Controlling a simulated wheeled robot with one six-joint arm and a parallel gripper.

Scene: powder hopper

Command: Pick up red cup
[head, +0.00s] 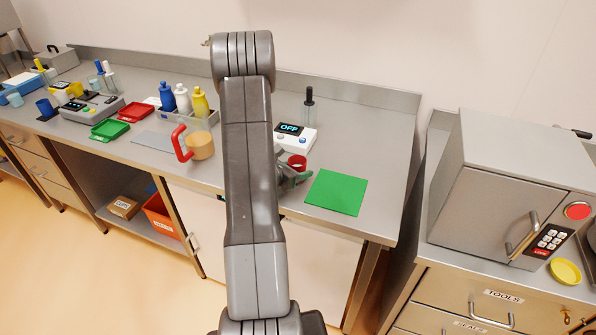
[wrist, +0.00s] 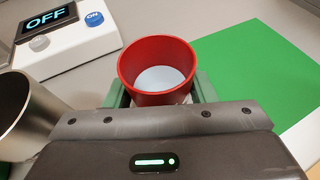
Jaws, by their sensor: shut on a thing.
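The red cup (wrist: 157,68) stands upright in the wrist view, with a pale, whitish inside bottom. In the head view the red cup (head: 297,162) shows just right of my arm, left of the green mat. My gripper (wrist: 160,92) is shut on the cup, with green fingers on both sides of it. In the head view my gripper (head: 293,177) is partly hidden by my arm. I cannot tell whether the cup touches the counter.
A green mat (head: 337,192) lies right of the cup. A white device with an OFF display (head: 295,136) stands behind it. A metal cup (wrist: 28,115) is close at the left in the wrist view. Trays and bottles stand further left on the counter.

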